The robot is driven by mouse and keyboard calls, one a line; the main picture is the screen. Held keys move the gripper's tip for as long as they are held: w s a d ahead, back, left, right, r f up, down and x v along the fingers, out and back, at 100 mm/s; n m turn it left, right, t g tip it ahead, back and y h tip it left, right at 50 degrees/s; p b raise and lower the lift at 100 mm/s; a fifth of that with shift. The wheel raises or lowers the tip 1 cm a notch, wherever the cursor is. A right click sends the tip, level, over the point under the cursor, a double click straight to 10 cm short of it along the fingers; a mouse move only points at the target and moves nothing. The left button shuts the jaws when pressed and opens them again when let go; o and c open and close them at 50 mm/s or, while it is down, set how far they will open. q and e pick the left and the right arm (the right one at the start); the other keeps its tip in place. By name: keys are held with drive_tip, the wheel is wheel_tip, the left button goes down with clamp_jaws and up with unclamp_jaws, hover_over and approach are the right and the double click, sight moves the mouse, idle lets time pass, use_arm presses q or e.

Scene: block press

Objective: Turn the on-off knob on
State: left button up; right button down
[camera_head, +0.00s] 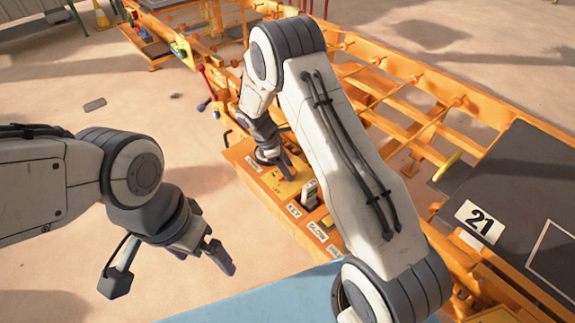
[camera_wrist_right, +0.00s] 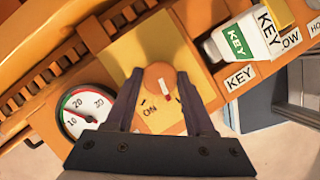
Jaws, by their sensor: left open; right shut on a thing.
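The on-off knob is a round orange dial (camera_wrist_right: 158,76) with a white and red pointer mark, on a yellow-orange plate (camera_wrist_right: 190,45) in the right wrist view. My right gripper (camera_wrist_right: 159,82) has its two fingers on either side of the knob and is shut on it. In the head view my right gripper (camera_head: 284,171) reaches down onto the orange panel, and its fingers hide the knob there. Lettering beside the knob is partly covered by the fingers. My left gripper (camera_head: 218,256) is open and empty over the sandy floor, left of the panel.
A round gauge (camera_wrist_right: 84,110) sits left of the knob. A white and green KEY block (camera_wrist_right: 238,38) stands to the right, near a KEY label (camera_wrist_right: 240,77). The orange frame (camera_head: 440,110) stretches behind the panel. A blue surface (camera_head: 250,300) lies in front.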

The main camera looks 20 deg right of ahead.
drive_tip(key=m, duration=0.2)
drive_tip(key=m+g+y+p, duration=0.1)
drive_tip(key=m, duration=0.1)
drive_tip(key=shift+w+d+r+m+g, duration=0.1)
drive_tip(key=shift+w+m+g, duration=0.05)
drive_tip(key=shift+m+g, duration=0.2)
drive_tip(key=m+y, duration=0.1)
drive_tip(key=m, duration=0.2)
drive_tip(key=m+g+y+p, duration=0.1)
drive_tip(key=m, duration=0.2)
drive_tip(key=shift+d, duration=0.1)
drive_tip(key=shift+m, duration=0.25)
drive_tip(key=shift+c, duration=1.3)
unclamp_jaws()
drive_tip(key=v, duration=1)
drive_tip(key=shift+w+r, duration=0.15)
drive_tip(key=shift+w, duration=0.05)
